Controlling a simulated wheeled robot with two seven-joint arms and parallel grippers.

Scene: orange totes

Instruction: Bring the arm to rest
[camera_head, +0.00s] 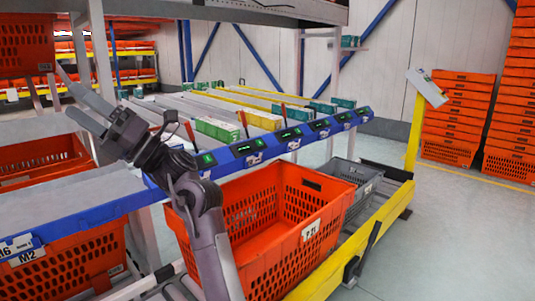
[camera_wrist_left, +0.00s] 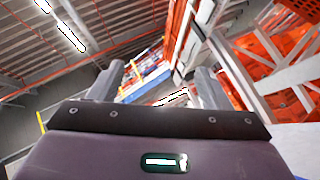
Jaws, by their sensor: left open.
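My left gripper (camera_head: 66,90) is raised at the left of the head view, in front of the shelf rack. Its two fingers are spread apart, point up and to the left, and hold nothing. In the left wrist view the same gripper (camera_wrist_left: 157,80) shows its two grey fingers apart with empty space between them. My left arm (camera_head: 205,220) comes up from the bottom of the head view and bends at the wrist. My right gripper is not in view.
An orange tote (camera_head: 300,225) stands on the yellow-edged conveyor (camera_head: 350,262) just right of my arm, with a grey tote (camera_head: 362,188) behind it. A blue shelf rail (camera_head: 250,150) runs close behind my wrist. Stacked orange totes (camera_head: 455,120) stand far right; floor between is clear.

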